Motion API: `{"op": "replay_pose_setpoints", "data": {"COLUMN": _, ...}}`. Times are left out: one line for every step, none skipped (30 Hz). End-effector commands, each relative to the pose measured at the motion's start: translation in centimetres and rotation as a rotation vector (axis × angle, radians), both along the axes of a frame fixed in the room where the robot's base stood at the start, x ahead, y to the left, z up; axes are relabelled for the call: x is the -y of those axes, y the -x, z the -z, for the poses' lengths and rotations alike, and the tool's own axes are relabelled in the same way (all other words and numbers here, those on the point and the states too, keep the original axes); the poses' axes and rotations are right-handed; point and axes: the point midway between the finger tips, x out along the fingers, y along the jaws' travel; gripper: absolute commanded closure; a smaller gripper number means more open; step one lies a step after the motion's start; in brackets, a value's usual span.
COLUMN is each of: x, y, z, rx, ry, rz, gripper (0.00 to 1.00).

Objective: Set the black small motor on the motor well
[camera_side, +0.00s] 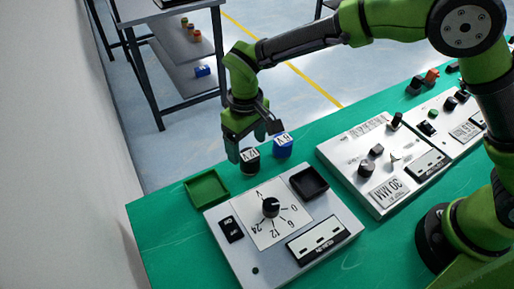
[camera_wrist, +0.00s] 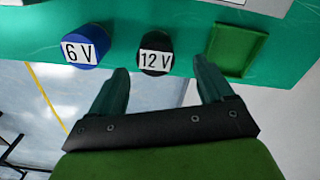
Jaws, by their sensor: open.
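The black small motor (camera_side: 250,165), a short cylinder with a white "12 V" label, stands on the green table near its far edge. It also shows in the wrist view (camera_wrist: 157,36), just beyond and between the fingertips. My gripper (camera_side: 254,143) is open and empty, its fingers close to the black motor; the wrist view shows both fingers (camera_wrist: 161,68) spread apart. I cannot tell if a finger touches it. Two empty wells show: a black square one (camera_side: 308,183) on the white console and a green square tray (camera_side: 207,188) on the table. Which is the motor well is not marked.
A blue "6 V" motor (camera_side: 283,150) stands right beside the black one in the side view. The white console (camera_side: 230,262) has a dial knob (camera_side: 270,207) and a switch (camera_side: 231,229). More panels (camera_side: 375,195) stand to the right. A shelf rack (camera_side: 165,60) is behind.

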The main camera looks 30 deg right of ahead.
Motion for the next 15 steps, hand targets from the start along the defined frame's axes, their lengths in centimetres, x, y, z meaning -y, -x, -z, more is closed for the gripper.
{"op": "replay_pose_setpoints", "data": {"x": 0.0, "y": 0.0, "z": 0.3, "rx": -0.001, "ry": 0.0, "rz": 0.001, "gripper": 0.2}}
{"op": "replay_pose_setpoints", "data": {"x": 0.0, "y": 0.0, "z": 0.4, "rx": -0.001, "ry": 0.001, "rz": 0.001, "gripper": 0.2}}
{"op": "replay_pose_setpoints", "data": {"x": 0.1, "y": 0.0, "z": 0.7, "rx": -0.001, "ry": 0.001, "rz": 0.001, "gripper": 0.2}}
{"op": "replay_pose_setpoints", "data": {"x": 0.2, "y": 0.0, "z": 1.1, "rx": -0.002, "ry": 0.002, "rz": 0.001, "gripper": 0.2}}
{"op": "replay_pose_setpoints", "data": {"x": 0.3, "y": 0.0, "z": 1.5, "rx": -0.003, "ry": 0.002, "rz": 0.001, "gripper": 0.2}}
{"op": "replay_pose_setpoints", "data": {"x": 0.4, "y": 0.0, "z": 2.1, "rx": -0.003, "ry": 0.002, "rz": 0.002, "gripper": 0.2}}
{"op": "replay_pose_setpoints", "data": {"x": 0.5, "y": -0.1, "z": 2.6, "rx": -0.003, "ry": 0.002, "rz": 0.003, "gripper": 0.2}}
{"op": "replay_pose_setpoints", "data": {"x": 0.5, "y": -0.1, "z": 3.1, "rx": -0.003, "ry": 0.002, "rz": 0.002, "gripper": 0.2}}
{"op": "replay_pose_setpoints", "data": {"x": 0.7, "y": -0.1, "z": 3.7, "rx": -0.003, "ry": 0.003, "rz": 0.002, "gripper": 0.2}}
{"op": "replay_pose_setpoints", "data": {"x": 0.6, "y": -0.1, "z": 4.1, "rx": -0.002, "ry": 0.003, "rz": 0.001, "gripper": 0.2}}
{"op": "replay_pose_setpoints", "data": {"x": 0.6, "y": -0.1, "z": 4.5, "rx": -0.002, "ry": 0.002, "rz": 0.001, "gripper": 0.2}}
{"op": "replay_pose_setpoints", "data": {"x": 0.6, "y": -0.1, "z": 4.9, "rx": -0.003, "ry": 0.002, "rz": 0.001, "gripper": 0.2}}
{"op": "replay_pose_setpoints", "data": {"x": 0.6, "y": -0.1, "z": 5.1, "rx": -0.002, "ry": 0.001, "rz": 0.001, "gripper": 0.2}}
{"op": "replay_pose_setpoints", "data": {"x": 0.5, "y": -0.1, "z": 5.3, "rx": -0.001, "ry": 0.0, "rz": 0.001, "gripper": 0.2}}
{"op": "replay_pose_setpoints", "data": {"x": 0.5, "y": -0.1, "z": 5.4, "rx": 0.0, "ry": 0.0, "rz": 0.001, "gripper": 0.2}}
